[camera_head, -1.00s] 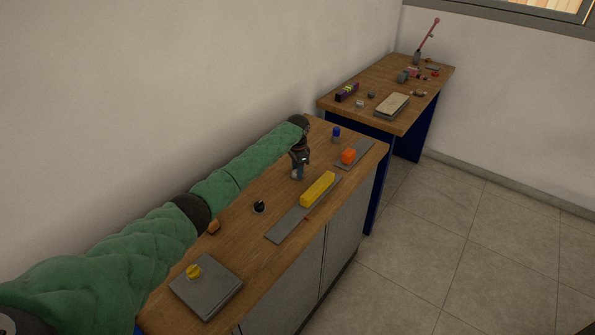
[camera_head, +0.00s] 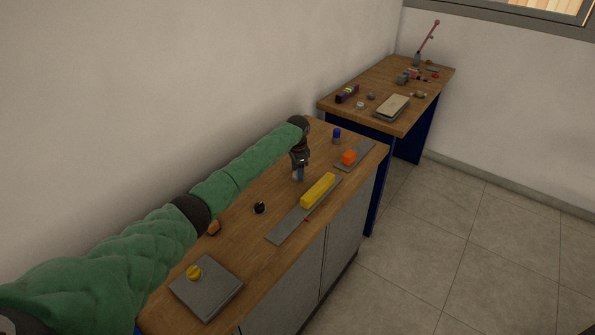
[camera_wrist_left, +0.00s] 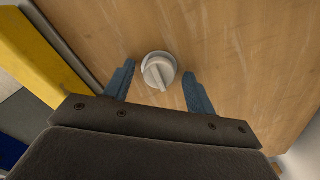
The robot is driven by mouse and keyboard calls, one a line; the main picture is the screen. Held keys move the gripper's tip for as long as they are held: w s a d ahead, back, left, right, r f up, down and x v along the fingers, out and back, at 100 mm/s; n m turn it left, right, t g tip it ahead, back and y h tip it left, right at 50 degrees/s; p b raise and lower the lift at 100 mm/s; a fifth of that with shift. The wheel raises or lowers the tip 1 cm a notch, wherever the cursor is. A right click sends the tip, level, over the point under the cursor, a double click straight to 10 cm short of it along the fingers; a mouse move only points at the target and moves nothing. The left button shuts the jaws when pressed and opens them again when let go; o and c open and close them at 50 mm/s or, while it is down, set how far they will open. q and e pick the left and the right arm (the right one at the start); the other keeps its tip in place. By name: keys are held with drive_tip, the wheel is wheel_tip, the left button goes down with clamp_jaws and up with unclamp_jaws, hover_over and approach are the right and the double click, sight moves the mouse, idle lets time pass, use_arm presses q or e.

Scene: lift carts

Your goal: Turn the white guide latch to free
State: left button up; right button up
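The white guide latch (camera_wrist_left: 158,71) is a round white knob with a raised bar across its top. It sits on the wooden bench top and shows in the left wrist view between my left gripper's blue fingers. My left gripper (camera_wrist_left: 156,84) is open, with a gap to the latch on both sides. In the head view my left gripper (camera_head: 298,177) points down over the bench, beyond the black knob, and largely hides the latch. My right gripper is in neither view.
A yellow block (camera_head: 318,189) on a grey strip (camera_head: 284,228) lies close to the gripper. An orange block (camera_head: 348,157), a blue-topped piece (camera_head: 336,134), a black knob (camera_head: 260,208) and a grey plate (camera_head: 208,291) with a yellow knob are also on the bench (camera_head: 243,239).

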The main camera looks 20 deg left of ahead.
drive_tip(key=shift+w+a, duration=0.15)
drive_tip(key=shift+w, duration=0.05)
use_arm(q)
drive_tip(key=shift+r, duration=0.15)
drive_tip(key=shift+r+b, duration=0.35)
drive_tip(key=shift+b, duration=0.05)
wheel_tip(320, 180, up, 6)
drive_tip(key=shift+f+b, duration=0.25)
drive_tip(key=shift+b, duration=0.75)
drive_tip(key=shift+r, duration=0.6)
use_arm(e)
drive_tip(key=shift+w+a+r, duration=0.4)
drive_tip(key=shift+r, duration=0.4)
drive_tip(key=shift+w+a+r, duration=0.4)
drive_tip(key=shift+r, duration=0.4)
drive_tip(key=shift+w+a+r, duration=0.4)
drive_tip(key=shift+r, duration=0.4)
